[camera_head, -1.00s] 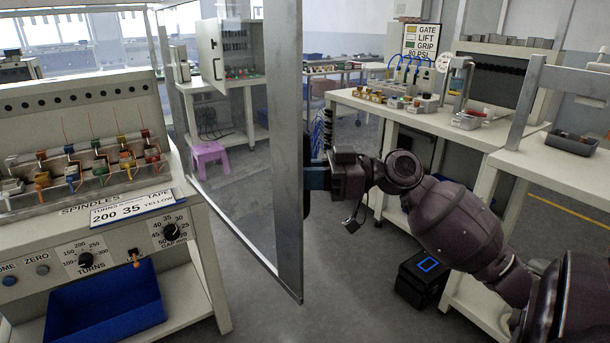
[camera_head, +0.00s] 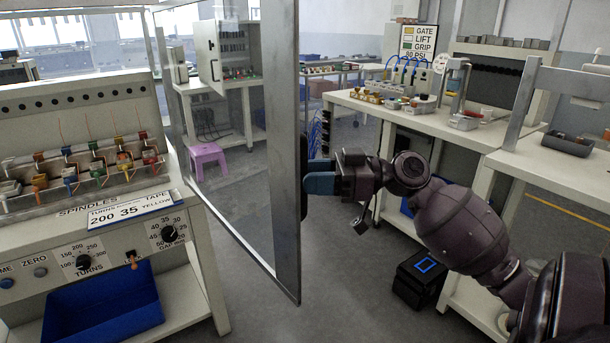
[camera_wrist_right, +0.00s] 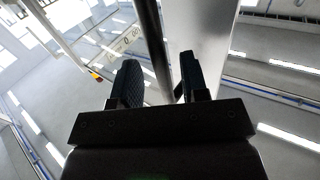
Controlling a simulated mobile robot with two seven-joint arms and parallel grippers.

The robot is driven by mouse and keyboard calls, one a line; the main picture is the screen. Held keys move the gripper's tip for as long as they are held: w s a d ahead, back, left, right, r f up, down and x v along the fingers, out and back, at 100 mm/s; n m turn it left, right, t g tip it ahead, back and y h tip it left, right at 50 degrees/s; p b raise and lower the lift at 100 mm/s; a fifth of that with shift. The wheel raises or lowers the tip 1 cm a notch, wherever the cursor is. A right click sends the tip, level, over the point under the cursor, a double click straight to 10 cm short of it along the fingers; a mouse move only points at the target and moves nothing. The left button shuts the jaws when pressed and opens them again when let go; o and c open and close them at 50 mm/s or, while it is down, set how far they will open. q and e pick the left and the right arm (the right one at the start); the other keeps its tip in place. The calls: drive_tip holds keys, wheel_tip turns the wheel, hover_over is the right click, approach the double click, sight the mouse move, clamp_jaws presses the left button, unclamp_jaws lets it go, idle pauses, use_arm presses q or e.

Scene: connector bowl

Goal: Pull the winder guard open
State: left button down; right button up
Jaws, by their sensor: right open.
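The winder guard is a clear panel (camera_head: 232,130) with a wide grey metal edge post (camera_head: 283,200). It stands swung out from the winder bench on the left. A dark upright handle (camera_head: 303,178) shows on the post's right side, mostly edge-on. My right gripper (camera_head: 316,182), with blue fingers, is at this handle, coming from the right. In the right wrist view its two dark fingers (camera_wrist_right: 159,75) are apart, with a dark bar (camera_wrist_right: 150,40) and the pale post (camera_wrist_right: 205,35) beyond them. Whether the fingers touch the handle is unclear. My left gripper is not in view.
The winder bench (camera_head: 75,230) with spindles, dials and a blue bin (camera_head: 103,312) is at left. A workbench (camera_head: 445,122) with fixtures stands at right, and a black box (camera_head: 420,278) sits on the floor. A purple stool (camera_head: 207,158) shows through the panel. Floor below the guard is clear.

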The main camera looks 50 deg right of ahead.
drive_tip(key=p+v, duration=0.1)
drive_tip(key=v, duration=0.7)
drive_tip(key=shift+s+d, duration=0.25)
drive_tip(key=shift+r, duration=0.1)
